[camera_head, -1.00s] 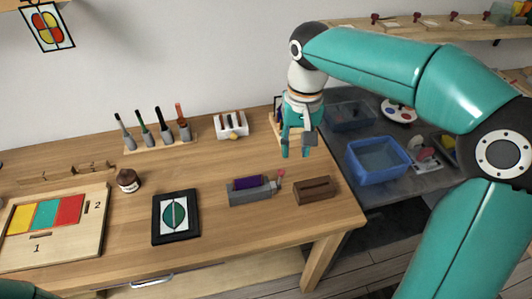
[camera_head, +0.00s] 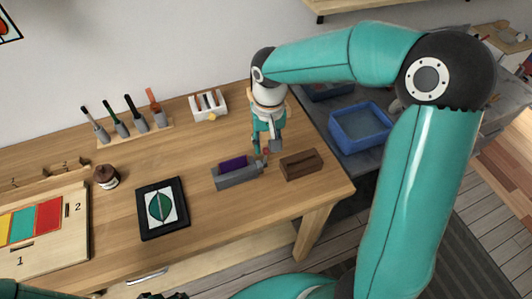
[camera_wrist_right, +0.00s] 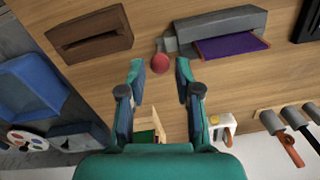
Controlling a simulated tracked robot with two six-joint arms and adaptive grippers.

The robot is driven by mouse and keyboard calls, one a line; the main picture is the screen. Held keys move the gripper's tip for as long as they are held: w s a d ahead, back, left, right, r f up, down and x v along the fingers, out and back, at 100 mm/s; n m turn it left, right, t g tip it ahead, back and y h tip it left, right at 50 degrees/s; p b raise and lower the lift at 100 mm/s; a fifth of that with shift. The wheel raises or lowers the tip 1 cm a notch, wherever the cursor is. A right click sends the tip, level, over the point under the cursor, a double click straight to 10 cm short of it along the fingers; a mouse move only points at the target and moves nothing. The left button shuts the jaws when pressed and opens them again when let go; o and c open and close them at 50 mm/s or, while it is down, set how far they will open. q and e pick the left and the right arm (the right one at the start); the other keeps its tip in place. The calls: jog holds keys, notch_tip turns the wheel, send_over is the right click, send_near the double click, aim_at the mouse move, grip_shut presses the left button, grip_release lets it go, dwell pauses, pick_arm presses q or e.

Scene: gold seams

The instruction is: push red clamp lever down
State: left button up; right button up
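The grey clamp (camera_head: 240,178) lies on the wooden table with a purple piece (camera_head: 232,163) in it; it also shows at the top of the wrist view (camera_wrist_right: 215,24). Its lever ends in a round red knob (camera_wrist_right: 160,64). In the head view the knob is mostly hidden by my right gripper (camera_head: 266,148). That gripper points down over the lever end of the clamp. In the wrist view its two fingers (camera_wrist_right: 160,76) are apart with nothing held, and the knob appears between and just beyond the tips. I cannot tell whether they touch. My left gripper is not clearly in view.
A brown slotted block (camera_head: 301,166) stands right of the clamp, near the table edge. A black-framed leaf picture (camera_head: 162,208) lies to the left. A white slotted holder (camera_head: 209,106) and a tool rack (camera_head: 135,137) stand behind. A blue bin (camera_head: 361,127) sits beyond the table.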

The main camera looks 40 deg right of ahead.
aim_at(266, 156)
jog(key=shift+f, duration=2.6)
grip_shut()
